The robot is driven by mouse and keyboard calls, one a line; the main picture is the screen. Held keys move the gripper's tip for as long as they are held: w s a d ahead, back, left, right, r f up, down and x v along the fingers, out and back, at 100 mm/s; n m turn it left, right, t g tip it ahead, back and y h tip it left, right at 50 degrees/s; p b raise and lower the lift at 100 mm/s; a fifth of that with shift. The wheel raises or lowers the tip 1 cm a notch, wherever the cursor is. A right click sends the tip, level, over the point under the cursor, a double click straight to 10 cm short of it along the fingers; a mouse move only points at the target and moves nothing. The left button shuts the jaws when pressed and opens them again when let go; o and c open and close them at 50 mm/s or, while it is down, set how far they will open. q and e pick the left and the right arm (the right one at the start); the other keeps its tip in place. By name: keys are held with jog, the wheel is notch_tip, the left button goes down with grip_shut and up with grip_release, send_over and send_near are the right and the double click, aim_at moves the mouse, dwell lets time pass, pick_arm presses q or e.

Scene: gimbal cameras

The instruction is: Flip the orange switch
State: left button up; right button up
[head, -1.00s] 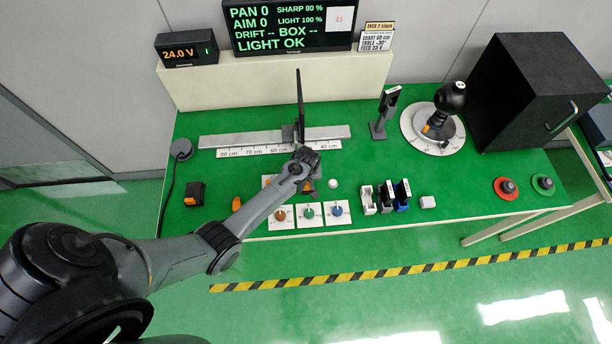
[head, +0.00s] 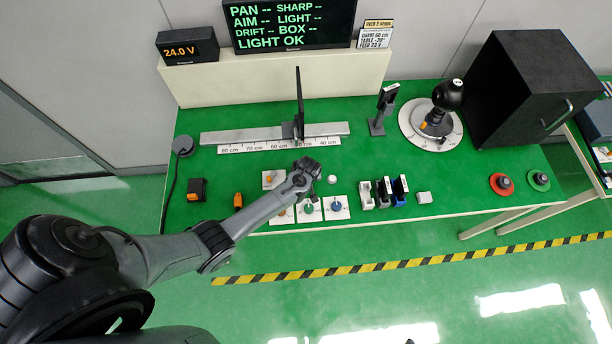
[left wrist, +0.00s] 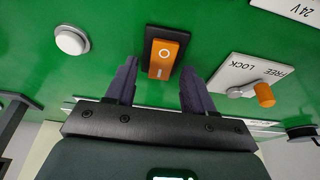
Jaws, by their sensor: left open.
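The orange rocker switch (left wrist: 165,59) sits in a black frame on the green table, marked O and I, in the left wrist view. My left gripper (left wrist: 160,88) is open, its two dark fingers on either side of the switch's near end, with nothing held between them. I cannot tell whether they touch the switch. In the head view my left gripper (head: 312,190) is over the front middle of the table and hides the switch. My right gripper is not in view.
A FREE/LOCK plate (left wrist: 252,82) with an orange-tipped lever lies beside the switch, and a white round button (left wrist: 71,40) on the other side. Several knob plates, including a green one (head: 309,208), line the front edge. A display screen (head: 290,24) stands behind.

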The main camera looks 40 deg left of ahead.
pick_arm(q)
jog(key=shift+r, duration=0.1)
jog(key=p+v, duration=0.2)
jog(key=v, duration=0.8)
jog(key=shift+r, duration=0.35)
jog(key=shift+s, duration=0.1)
